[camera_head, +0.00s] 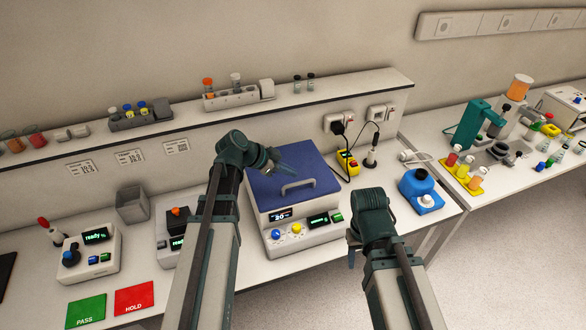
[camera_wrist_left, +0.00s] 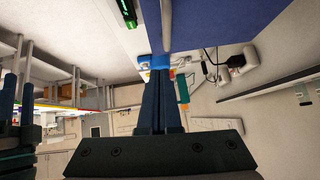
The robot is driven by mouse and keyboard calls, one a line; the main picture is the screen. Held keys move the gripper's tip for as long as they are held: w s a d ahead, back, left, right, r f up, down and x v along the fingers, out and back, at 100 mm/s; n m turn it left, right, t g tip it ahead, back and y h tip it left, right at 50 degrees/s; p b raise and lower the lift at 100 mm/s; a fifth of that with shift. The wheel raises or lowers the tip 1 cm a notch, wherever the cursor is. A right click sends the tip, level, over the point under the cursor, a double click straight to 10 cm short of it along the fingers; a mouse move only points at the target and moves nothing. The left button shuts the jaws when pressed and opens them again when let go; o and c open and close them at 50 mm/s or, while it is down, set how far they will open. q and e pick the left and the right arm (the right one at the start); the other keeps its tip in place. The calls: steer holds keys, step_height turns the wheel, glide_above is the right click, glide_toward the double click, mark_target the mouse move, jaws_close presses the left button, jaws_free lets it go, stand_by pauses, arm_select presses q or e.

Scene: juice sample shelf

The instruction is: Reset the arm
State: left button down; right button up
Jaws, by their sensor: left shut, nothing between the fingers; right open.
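My left gripper (camera_head: 285,163) is shut and empty. It is above the dark blue lid (camera_head: 318,170) of a white bench device (camera_head: 268,240), at the lid's left back part, pointing right. I cannot tell if it touches the lid. In the left wrist view its two fingers (camera_wrist_left: 160,105) are together with nothing between them. My right gripper (camera_head: 353,252) is at the device's front right, above the bench's front edge, pointing down. Its fingers are partly hidden behind its wrist. The lid is down, with a light handle (camera_head: 297,186) on its front part.
A blue device (camera_head: 421,192) stands right of the lidded one. A yellow unit (camera_head: 347,162) with a black cable is behind. At left are a ready-display device (camera_head: 90,252), green PASS (camera_head: 87,310) and red HOLD (camera_head: 134,298) pads. The back shelf (camera_head: 345,88) carries tube racks.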

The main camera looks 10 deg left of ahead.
arm_select(q)
steer(key=p+v, duration=0.3)
steer(key=v, duration=0.3)
steer(key=shift+s+d+r, duration=0.15)
steer(key=shift+s, duration=0.15)
steer(key=s+d+f+n+g+y+b, duration=0.2)
steer(key=s+d+f+b, duration=0.3)
steer(key=f, duration=0.4)
steer(key=s+d+f+n+g+y+b, duration=0.2)
steer(key=s+d+f+b, duration=0.3)
steer(key=f+b, duration=0.3)
steer(key=s+d+f+n+g+y+b, duration=0.2)
steer(key=s+d+f+n+y+b, duration=0.1)
steer(key=s+f+b, duration=0.4)
step_height(320, 180, down, 3)
steer(key=d+y, duration=0.1)
steer(key=d, duration=0.1)
steer(key=shift+d+n, duration=0.4)
steer(key=shift+f, duration=0.15)
